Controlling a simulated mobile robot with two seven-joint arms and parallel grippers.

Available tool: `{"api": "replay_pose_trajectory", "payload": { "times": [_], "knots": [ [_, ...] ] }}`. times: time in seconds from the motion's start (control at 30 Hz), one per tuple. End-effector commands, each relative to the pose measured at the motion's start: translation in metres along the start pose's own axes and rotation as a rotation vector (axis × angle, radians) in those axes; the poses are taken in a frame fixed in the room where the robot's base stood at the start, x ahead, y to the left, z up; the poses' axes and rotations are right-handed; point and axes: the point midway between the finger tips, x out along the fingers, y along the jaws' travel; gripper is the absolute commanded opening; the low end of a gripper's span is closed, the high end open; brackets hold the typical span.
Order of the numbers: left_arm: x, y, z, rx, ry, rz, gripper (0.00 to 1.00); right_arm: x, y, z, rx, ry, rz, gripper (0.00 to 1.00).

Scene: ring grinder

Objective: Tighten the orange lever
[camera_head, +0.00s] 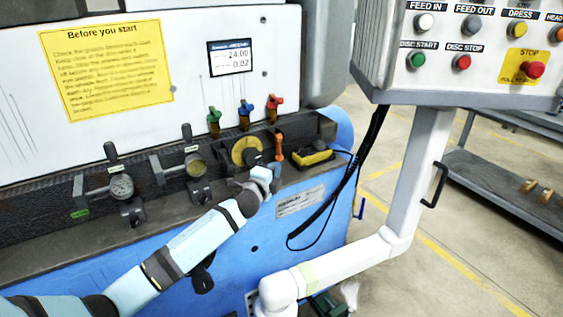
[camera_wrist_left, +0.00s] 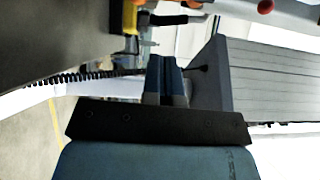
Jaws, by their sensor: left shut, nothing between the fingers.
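The orange lever (camera_head: 279,147) stands roughly upright on the dark front rail of the blue grinder, just right of a round yellow dial (camera_head: 246,151). My left gripper (camera_head: 275,171) is just below the lever in the head view, close to its lower end; I cannot tell whether they touch. In the left wrist view its fingers (camera_wrist_left: 166,80) are together with nothing between them. An orange piece shows at the top edge of that view, but I cannot tell if it is the lever. My right gripper is not in view.
Green, blue and red valve handles (camera_head: 245,108) stand above the rail. A yellow and black block (camera_head: 312,158) sits right of the lever. Gauges (camera_head: 121,186) line the rail to the left. A button panel (camera_head: 470,50) hangs at the right on a white arm (camera_head: 345,262).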

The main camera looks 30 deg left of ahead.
Motion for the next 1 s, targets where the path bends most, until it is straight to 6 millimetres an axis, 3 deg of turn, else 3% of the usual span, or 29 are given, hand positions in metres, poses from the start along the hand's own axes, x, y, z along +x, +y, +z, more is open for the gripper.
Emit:
{"api": "replay_pose_trajectory", "payload": {
  "times": [0.1, 0.3, 1.0],
  "knots": [
    [-0.025, -0.001, 0.001, 0.001, 0.000, 0.001, 0.00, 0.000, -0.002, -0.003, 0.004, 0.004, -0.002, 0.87],
    [-0.046, -0.002, 0.000, 0.000, -0.001, 0.001, 0.00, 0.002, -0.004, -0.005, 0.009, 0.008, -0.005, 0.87],
    [-0.054, 0.005, -0.004, -0.021, 0.003, 0.013, 0.00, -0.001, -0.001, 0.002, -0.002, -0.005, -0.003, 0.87]
  ]
}}
